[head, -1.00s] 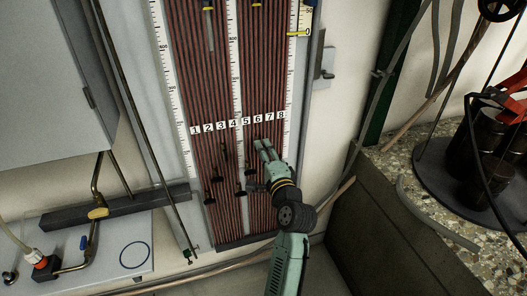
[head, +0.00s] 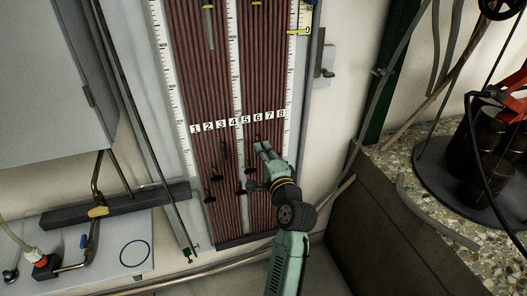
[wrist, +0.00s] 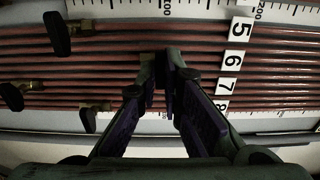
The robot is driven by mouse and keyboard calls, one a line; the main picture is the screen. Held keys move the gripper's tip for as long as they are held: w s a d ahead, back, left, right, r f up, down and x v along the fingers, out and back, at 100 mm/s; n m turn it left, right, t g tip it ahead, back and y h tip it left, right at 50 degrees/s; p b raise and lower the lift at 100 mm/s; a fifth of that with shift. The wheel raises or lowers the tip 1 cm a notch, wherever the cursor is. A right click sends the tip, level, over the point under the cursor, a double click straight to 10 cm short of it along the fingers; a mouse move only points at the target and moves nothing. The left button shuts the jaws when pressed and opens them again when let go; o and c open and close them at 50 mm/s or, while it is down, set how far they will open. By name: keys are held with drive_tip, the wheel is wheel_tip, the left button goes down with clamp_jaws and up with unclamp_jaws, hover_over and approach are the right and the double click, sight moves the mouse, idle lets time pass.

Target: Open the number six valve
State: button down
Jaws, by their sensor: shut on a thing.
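The number six label (wrist: 231,60) shows in the wrist view between the 5 and 7 labels; it is also in the head view (head: 257,118). My gripper (head: 262,147) is at the tube panel just below the 6 and 7 labels. In the wrist view my gripper (wrist: 162,82) has its fingertips together in line with the 6 label, shut on the dark handle of the number six valve (wrist: 160,66). The fingers hide most of that handle, so its angle cannot be told.
Other black valve handles sit near: one in the five row (wrist: 57,35), one in the seven row (wrist: 12,97) and one in the eight row (wrist: 88,120). A stone-topped ledge (head: 395,165) stands right of the panel. A dark bar (head: 115,208) lies left.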

drive_tip(key=shift+n, duration=0.3)
drive_tip(key=n+b, duration=1)
drive_tip(key=n, duration=0.8)
drive_tip(key=shift+b, duration=0.4)
drive_tip(key=shift+n, duration=0.4)
drive_tip(key=c, duration=1.7)
unclamp_jaws()
drive_tip(key=shift+s, duration=0.1)
